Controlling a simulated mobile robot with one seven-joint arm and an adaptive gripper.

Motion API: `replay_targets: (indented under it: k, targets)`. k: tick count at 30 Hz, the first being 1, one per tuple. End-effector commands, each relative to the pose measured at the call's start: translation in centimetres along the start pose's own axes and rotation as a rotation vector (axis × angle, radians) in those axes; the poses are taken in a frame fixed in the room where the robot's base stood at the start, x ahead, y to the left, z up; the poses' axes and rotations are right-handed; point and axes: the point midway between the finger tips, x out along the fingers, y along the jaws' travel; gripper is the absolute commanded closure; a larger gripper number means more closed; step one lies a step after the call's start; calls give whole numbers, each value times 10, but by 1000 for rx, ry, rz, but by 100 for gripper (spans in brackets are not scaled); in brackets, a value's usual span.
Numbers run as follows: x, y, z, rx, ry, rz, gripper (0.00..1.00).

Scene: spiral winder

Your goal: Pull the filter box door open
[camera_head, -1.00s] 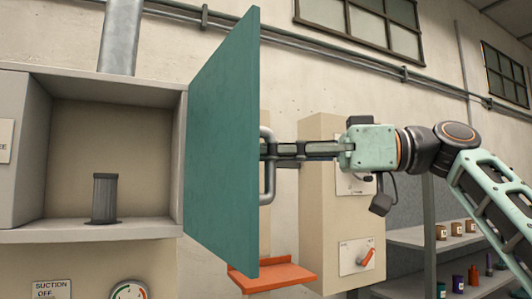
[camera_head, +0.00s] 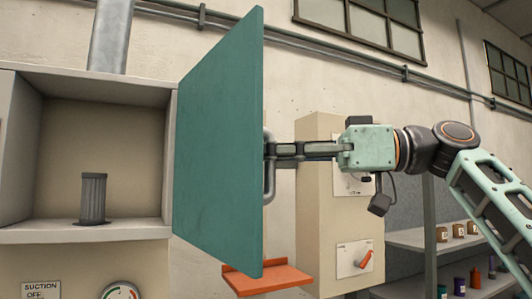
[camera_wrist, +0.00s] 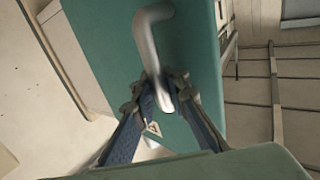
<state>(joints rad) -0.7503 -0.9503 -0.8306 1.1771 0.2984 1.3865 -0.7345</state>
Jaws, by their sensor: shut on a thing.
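The teal filter box door (camera_head: 220,150) stands wide open, swung out to the right of the filter box (camera_head: 100,82). The door also fills the middle of the wrist view (camera_wrist: 105,40). Its grey bar handle (camera_head: 269,185) is on the door's outer face near the free edge. My gripper (camera_head: 275,150) is shut on the handle from the right. In the wrist view both fingers (camera_wrist: 165,95) close around the lower part of the handle (camera_wrist: 146,40). Inside the open box a dark grey ribbed filter cylinder (camera_head: 93,198) stands upright.
An orange shelf (camera_head: 265,280) juts from the wall below the door. A beige cabinet (camera_head: 318,215) with a red-handled switch (camera_head: 366,259) stands behind my gripper. Shelves with jars (camera_head: 458,230) are at the right. A gauge (camera_head: 121,292) sits below the box.

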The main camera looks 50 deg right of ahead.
Motion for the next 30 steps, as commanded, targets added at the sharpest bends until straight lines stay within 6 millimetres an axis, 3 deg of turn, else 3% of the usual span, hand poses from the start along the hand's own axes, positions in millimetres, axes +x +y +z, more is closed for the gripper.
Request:
replay_targets:
  k: [4, 5, 9, 20, 30]
  targets:
    - [-1, 0, 1, 0, -1, -1, 100]
    - [-1, 0, 1, 0, -1, -1, 85]
    - [-1, 0, 1, 0, -1, 0, 71]
    - [-6, 0, 0, 0, 1, 1, 71]
    - [-69, 1, -1, -1, 3, 2, 71]
